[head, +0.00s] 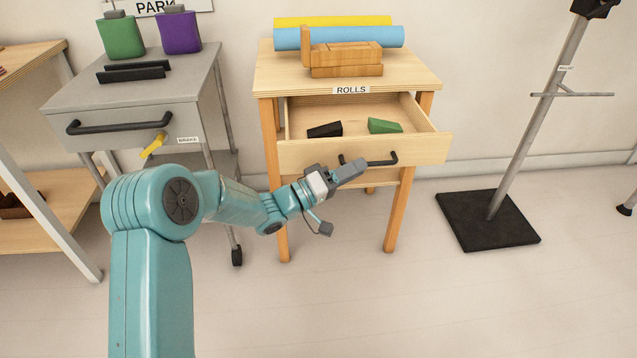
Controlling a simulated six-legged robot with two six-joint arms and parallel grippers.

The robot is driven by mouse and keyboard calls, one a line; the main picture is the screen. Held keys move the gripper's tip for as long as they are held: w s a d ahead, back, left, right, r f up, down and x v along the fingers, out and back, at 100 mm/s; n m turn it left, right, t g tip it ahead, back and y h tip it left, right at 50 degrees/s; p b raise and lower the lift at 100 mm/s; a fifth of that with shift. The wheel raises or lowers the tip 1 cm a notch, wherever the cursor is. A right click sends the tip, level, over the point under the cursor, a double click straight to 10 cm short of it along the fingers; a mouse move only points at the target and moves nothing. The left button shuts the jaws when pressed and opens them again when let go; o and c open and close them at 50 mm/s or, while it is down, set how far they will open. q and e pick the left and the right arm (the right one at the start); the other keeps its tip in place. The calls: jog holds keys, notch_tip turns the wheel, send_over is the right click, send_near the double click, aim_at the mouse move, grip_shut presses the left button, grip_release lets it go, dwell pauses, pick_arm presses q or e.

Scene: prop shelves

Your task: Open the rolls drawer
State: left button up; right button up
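The rolls drawer (420,151) is pulled out of the wooden table under the ROLLS label (351,90). A black wedge-like block (325,130) and a green one (385,126) lie inside it. Its dark bar handle (382,162) is on the drawer front. My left gripper (356,169) is at the left part of the handle and overlaps it in the picture. Whether its fingers are closed on the bar is not clear. My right gripper is not in view.
Yellow and blue rolls (340,37) and a wooden block piece (346,60) lie on the tabletop. A grey cart (140,95) with a BRAKE label and yellow lever (153,145) stands left. A stand on a black base (487,220) is right. The floor in front is clear.

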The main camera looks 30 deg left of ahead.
pick_arm(q)
jog(key=p+v, duration=0.2)
jog(key=v, duration=1.1)
jog(key=shift+a, duration=0.15)
jog(key=d+f+n+g, duration=0.1)
jog(key=d+f, duration=0.2)
jog(key=d, duration=0.4)
jog(key=d+f+n+g, duration=0.1)
jog(key=d+f, duration=0.2)
jog(key=d, duration=0.3)
jog(key=s+d+f+g+y, duration=0.25)
jog(key=d+f, duration=0.25)
jog(key=f, duration=0.6)
jog(key=s+f+m+g+y, duration=0.25)
jog(key=s+f+g, duration=0.4)
jog(key=s, duration=0.45)
jog(key=s+f+m+g+y, duration=0.25)
jog(key=s+f+g, duration=0.35)
jog(key=s, duration=0.4)
notch_tip(320, 180, up, 25)
jog(key=p, duration=2.6)
jog(key=shift+a+t, duration=0.2)
jog(key=shift+t, duration=0.2)
